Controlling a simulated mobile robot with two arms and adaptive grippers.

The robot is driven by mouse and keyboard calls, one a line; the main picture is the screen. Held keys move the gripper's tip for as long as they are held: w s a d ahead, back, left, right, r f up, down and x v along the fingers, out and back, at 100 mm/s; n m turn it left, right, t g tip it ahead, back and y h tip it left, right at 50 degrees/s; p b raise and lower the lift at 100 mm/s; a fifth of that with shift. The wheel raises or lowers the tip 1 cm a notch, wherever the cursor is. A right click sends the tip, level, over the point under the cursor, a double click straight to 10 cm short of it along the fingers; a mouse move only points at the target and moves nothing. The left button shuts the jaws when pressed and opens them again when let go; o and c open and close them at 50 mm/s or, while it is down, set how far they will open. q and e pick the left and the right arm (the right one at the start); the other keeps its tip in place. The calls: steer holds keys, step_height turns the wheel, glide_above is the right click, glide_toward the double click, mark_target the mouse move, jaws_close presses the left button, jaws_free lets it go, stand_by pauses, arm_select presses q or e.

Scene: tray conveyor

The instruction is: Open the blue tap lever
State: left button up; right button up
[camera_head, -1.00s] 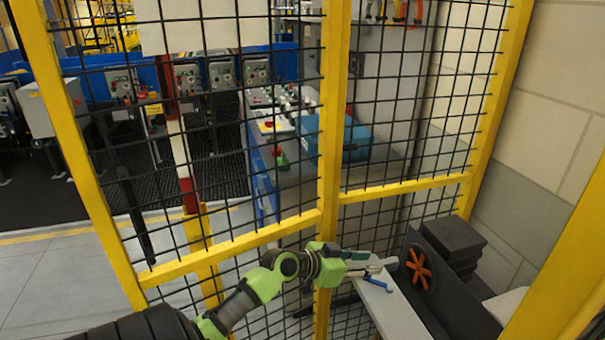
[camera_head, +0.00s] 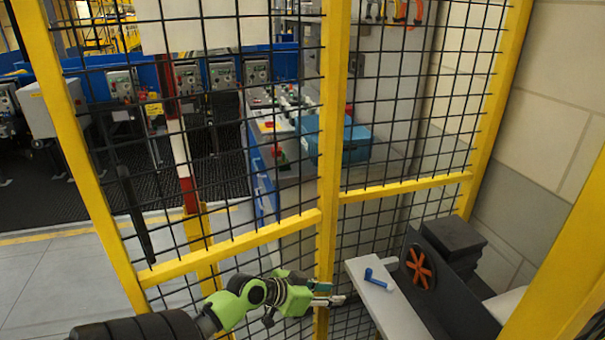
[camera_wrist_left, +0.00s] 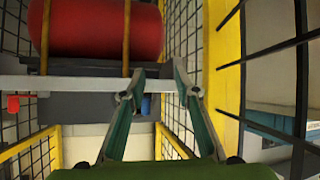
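The blue tap lever (camera_head: 378,281) lies on top of a pale grey ledge (camera_head: 392,315), slanting down to the right in the head view. A small blue patch (camera_wrist_left: 145,105) beside the left finger in the wrist view may be part of it. My left gripper (camera_head: 342,298) is left of the ledge, apart from the lever, with nothing between its fingers. In the wrist view its two green fingers (camera_wrist_left: 160,90) stand apart, so it is open. My right gripper is in neither view.
An orange handwheel (camera_head: 418,270) on a dark housing stands just right of the lever. A yellow-framed mesh fence (camera_head: 250,242) with a yellow post (camera_head: 331,150) stands close by the arm. A red cylinder (camera_wrist_left: 95,28) shows in the wrist view.

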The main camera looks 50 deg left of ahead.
arm_select(q)
steer(key=s+f+n+g+y+p, duration=0.1)
steer(key=s+f, duration=0.3)
steer(key=f, duration=0.6)
steer(key=s+f+n+g+y+p, duration=0.1)
steer(key=s+f+g, duration=0.2)
steer(key=f, duration=0.7)
steer(key=shift+s+d+f, duration=0.4)
steer(key=shift+s+d, duration=0.05)
steer(key=shift+s, duration=0.75)
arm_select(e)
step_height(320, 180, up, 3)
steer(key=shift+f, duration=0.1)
